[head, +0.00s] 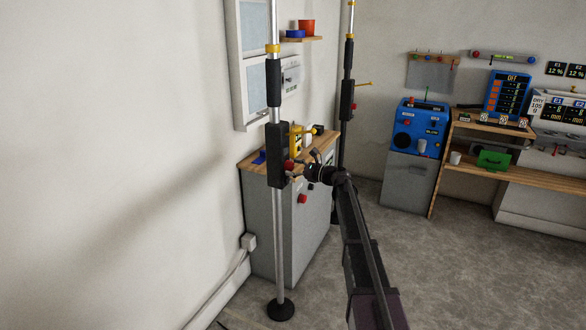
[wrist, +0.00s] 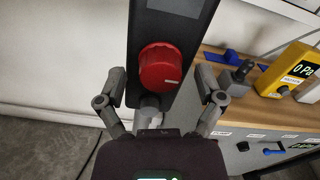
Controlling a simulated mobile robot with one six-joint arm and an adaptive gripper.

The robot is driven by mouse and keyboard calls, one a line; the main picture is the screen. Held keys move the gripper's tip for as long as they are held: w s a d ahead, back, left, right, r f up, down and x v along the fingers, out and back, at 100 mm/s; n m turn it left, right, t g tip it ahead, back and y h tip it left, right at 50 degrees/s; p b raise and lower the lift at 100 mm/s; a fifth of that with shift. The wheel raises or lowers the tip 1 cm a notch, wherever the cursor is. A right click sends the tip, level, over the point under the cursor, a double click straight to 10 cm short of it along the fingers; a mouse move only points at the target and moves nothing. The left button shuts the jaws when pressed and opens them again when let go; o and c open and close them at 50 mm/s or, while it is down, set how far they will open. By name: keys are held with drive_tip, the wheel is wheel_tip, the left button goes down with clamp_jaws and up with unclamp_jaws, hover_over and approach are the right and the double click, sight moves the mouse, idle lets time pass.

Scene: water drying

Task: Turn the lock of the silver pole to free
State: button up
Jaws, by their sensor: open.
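The silver pole (head: 279,240) stands upright at left centre in the head view, on a round black foot. A black housing (head: 277,150) is fixed around it at mid height, and it fills the upper middle of the wrist view (wrist: 172,22). The lock is a red round knob (wrist: 160,67) on this housing, with a small pale mark near its lower right edge. My gripper (wrist: 161,78) is open, with one finger on each side of the knob, apart from it. In the head view my gripper (head: 300,170) is just right of the housing and partly hides the knob (head: 288,165).
A grey cabinet (head: 270,215) with a wooden top stands close behind the pole and bears a yellow meter (wrist: 295,70). A second pole (head: 347,100) stands farther back. A blue machine (head: 418,128) and a wooden bench (head: 530,177) are at the right. The floor between is clear.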

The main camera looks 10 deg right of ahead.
drive_tip(key=c, duration=1.1)
drive_tip(key=shift+c, duration=0.2)
drive_tip(key=shift+n, duration=0.4)
drive_tip(key=n, duration=0.8)
drive_tip(key=shift+n, duration=0.3)
drive_tip(key=n, duration=0.4)
drive_tip(key=shift+n, duration=0.3)
drive_tip(key=n, duration=0.4)
